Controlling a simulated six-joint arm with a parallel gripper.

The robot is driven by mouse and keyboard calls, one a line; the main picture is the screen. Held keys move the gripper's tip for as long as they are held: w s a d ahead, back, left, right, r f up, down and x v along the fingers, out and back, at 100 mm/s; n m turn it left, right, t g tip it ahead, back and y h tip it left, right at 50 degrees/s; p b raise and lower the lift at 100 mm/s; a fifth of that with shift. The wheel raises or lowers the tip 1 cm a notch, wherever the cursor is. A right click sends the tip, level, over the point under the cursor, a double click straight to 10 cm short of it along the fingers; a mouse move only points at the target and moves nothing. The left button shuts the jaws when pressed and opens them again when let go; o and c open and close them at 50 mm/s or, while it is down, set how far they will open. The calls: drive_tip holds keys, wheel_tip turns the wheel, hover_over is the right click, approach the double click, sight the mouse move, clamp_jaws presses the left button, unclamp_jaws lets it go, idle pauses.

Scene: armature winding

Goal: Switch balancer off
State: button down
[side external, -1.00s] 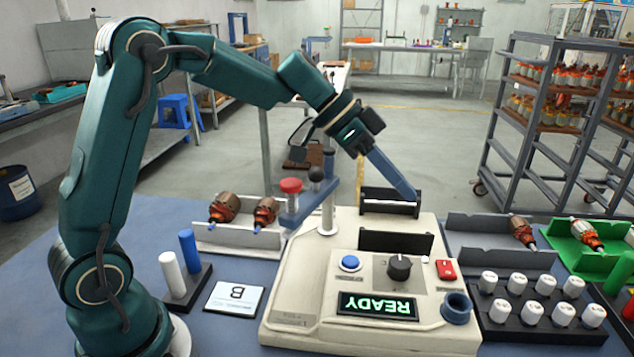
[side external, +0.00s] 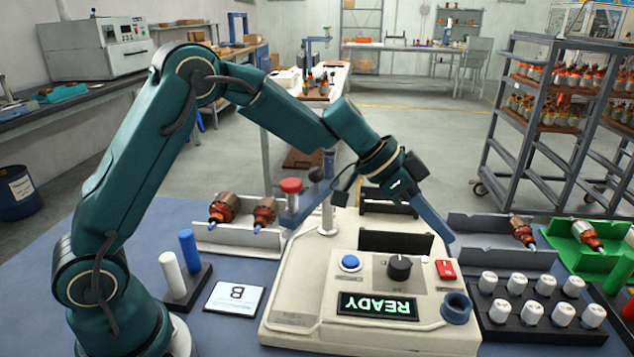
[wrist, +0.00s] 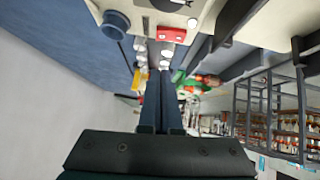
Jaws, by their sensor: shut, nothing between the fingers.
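The balancer (side external: 290,318) is a cream console on the blue table, its display (side external: 377,306) lit green with READY, upside down in this view. A red rocker switch (side external: 446,270) sits at the right of its panel, beside a black knob (side external: 399,267) and a blue button (side external: 350,263). My gripper (side external: 448,240) is shut and empty, pointing down just above and behind the red switch, apart from it as far as I can tell. In the wrist view the red switch (wrist: 171,35) lies beyond the fingertips of my gripper (wrist: 158,72).
A blue cup-shaped holder (side external: 456,306) stands at the console's front right corner. Several white-capped pieces sit in a black rack (side external: 500,333) to the right. A grey tray (side external: 480,222) and a green tray (side external: 566,240) hold armatures.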

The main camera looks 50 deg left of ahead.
sight(454, 267)
drive_tip(key=f, duration=0.2)
drive_tip(key=d+f, duration=0.1)
drive_tip(key=shift+w+d+f, duration=0.1)
drive_tip(key=shift+w+f, duration=0.15)
drive_tip(key=shift+f, duration=0.85)
drive_tip(key=shift+s+d+f, duration=0.1)
drive_tip(key=shift+f, duration=0.15)
drive_tip(key=shift+w+a+r, duration=0.15)
drive_tip(key=shift+w+a, duration=0.35)
drive_tip(key=shift+r, duration=0.1)
